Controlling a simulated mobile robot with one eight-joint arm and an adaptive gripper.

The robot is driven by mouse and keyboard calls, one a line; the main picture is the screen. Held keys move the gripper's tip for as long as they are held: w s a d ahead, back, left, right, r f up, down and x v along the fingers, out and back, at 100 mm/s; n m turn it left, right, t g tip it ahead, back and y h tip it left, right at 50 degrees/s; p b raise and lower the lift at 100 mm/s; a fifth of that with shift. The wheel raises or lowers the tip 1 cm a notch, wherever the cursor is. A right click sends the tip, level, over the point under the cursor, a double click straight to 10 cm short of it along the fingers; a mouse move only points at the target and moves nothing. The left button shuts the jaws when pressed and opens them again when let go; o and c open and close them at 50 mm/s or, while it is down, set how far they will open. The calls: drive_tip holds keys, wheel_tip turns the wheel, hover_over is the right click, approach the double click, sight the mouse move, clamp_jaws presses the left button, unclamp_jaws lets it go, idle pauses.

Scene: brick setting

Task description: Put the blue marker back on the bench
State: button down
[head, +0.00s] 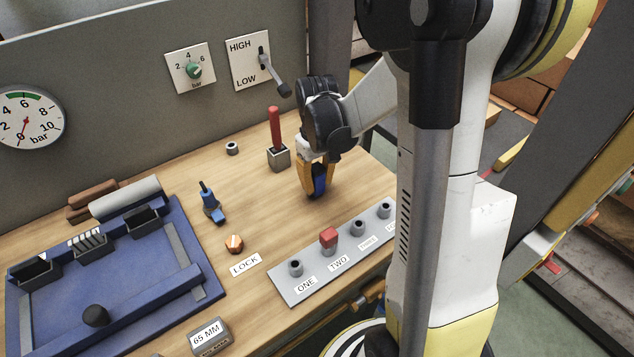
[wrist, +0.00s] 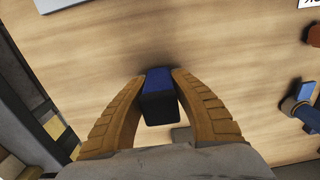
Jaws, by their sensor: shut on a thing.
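My gripper (head: 315,194) is shut on the blue marker (head: 320,181), a short dark-blue block with a darker, nearly black face. In the wrist view my gripper (wrist: 159,76) has its two orange fingers on either side of the blue marker (wrist: 159,84). The marker is over the wooden bench (head: 255,190), right of the red-handled piece and behind the numbered strip. I cannot tell whether its lower end touches the bench top. The fingers hide part of its sides.
A grey block with a red handle (head: 275,130) stands left of my gripper. A label strip (head: 335,257) with sockets and a red cap lies in front. A small blue tool (head: 211,203), an orange knob (head: 234,243) and a blue tray (head: 120,270) are further left. Bare wood surrounds my gripper.

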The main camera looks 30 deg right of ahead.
drive_tip(key=c, duration=1.2)
unclamp_jaws()
drive_tip(key=shift+f, duration=0.15)
wheel_tip(320, 180, up, 12)
drive_tip(key=p, duration=0.5)
drive_tip(key=s+a+r+t, duration=0.2)
drive_tip(key=s+a, duration=0.1)
drive_tip(key=a, duration=0.1)
drive_tip(key=s+a+r+t, duration=0.2)
drive_tip(key=s+a+r, duration=0.1)
drive_tip(key=s+a, duration=0.1)
drive_tip(key=s+a+r+t, duration=0.2)
drive_tip(key=s+a+t, duration=0.1)
drive_tip(key=a, duration=0.2)
drive_tip(key=shift+s+a+r, duration=0.25)
drive_tip(key=shift+s, duration=0.1)
